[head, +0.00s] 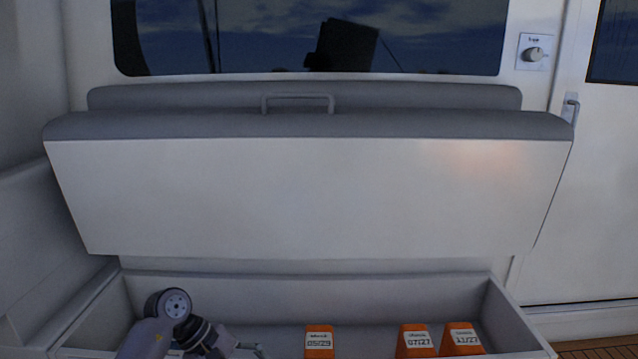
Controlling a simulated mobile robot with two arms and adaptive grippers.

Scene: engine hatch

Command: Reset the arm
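My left arm comes up at the lower left, over the open compartment. My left gripper (250,348) is at the bottom edge of the head view, partly cut off, and its fingers are too little shown to tell their state. It is to the left of the orange items and apart from them. My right gripper is not in view. The hatch lid (310,195) is raised, with its pale face towards me and a grey handle (298,103) on its padded top edge.
In the open compartment (310,283) stand orange labelled items: one marked 05/29 (319,341), one 07/27 (416,341) and one 11/27 (463,340). A dark window (430,40) is behind the lid. A knob panel (534,53) and a white door (590,200) are at the right.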

